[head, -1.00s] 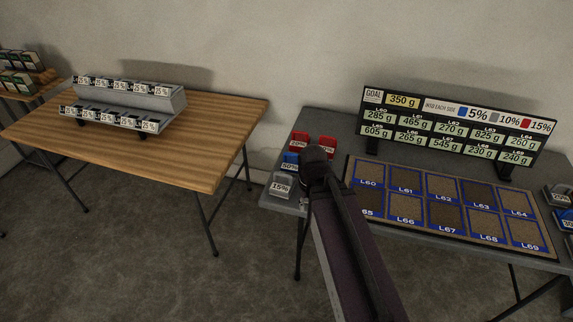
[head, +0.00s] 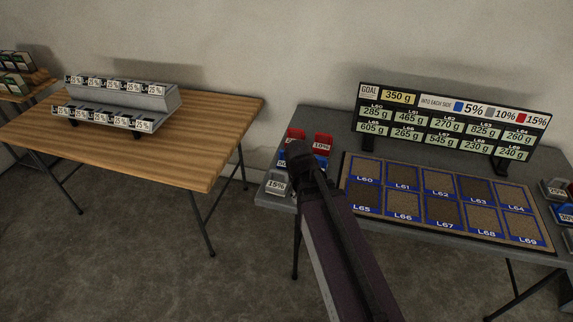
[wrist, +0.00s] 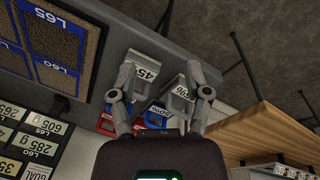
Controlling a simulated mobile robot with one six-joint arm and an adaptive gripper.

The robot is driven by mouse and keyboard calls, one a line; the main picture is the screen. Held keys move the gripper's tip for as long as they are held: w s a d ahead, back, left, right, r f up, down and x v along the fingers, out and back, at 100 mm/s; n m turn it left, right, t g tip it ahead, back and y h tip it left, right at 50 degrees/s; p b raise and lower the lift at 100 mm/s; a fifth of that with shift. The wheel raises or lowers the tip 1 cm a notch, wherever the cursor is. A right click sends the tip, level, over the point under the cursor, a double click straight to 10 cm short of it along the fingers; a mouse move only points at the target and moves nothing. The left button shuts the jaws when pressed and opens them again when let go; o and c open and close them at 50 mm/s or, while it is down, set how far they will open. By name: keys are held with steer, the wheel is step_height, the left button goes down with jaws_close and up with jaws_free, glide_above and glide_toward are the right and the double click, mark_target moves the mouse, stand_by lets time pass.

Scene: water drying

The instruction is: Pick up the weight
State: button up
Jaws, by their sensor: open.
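Small labelled weights stand at the left end of the grey table. The wrist view shows two grey weights, one near the left finger (wrist: 146,69) and one near the right finger (wrist: 180,88), with blue (wrist: 157,118) and red ones closer to the wrist. My gripper (wrist: 160,76) is open above this group, its fingers spread. Whether a finger touches a weight is unclear. The head view hides my fingers behind the arm.
A board of L60–L69 squares (head: 441,197) lies on the grey table (head: 318,117), right of my arm. A sign with gram values (head: 450,121) stands behind it. A wooden table (head: 190,150) with a stepped rack (head: 120,95) stands left, across a gap.

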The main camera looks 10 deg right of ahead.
steer(key=w+a+f+n+t+h+b, duration=0.1)
steer(key=w+a+n+t+h+b, duration=0.1)
steer(key=w, duration=0.6)
steer(key=w+a+f+n+t+h+b, duration=0.1)
steer(key=w+a+n+t+h+b, duration=0.1)
steer(key=w, duration=0.6)
steer(key=w+a+n+t+h+b, duration=0.2)
steer(key=w+n+b, duration=0.3)
steer(key=w, duration=0.3)
steer(key=shift+w+a+f+t+h+b, duration=0.3)
steer(key=shift+a+f+h+b, duration=0.15)
steer(key=shift+h+b, duration=0.45)
steer(key=b, duration=0.4)
glide_above(282, 165)
steer(key=f, duration=0.4)
steer(key=shift+s+a+f, duration=0.1)
steer(key=shift+s+a, duration=0.15)
steer(key=shift+s, duration=0.1)
steer(key=shift+w+d+f, duration=0.1)
steer(key=shift+w+d, duration=0.1)
steer(key=shift+d, duration=0.1)
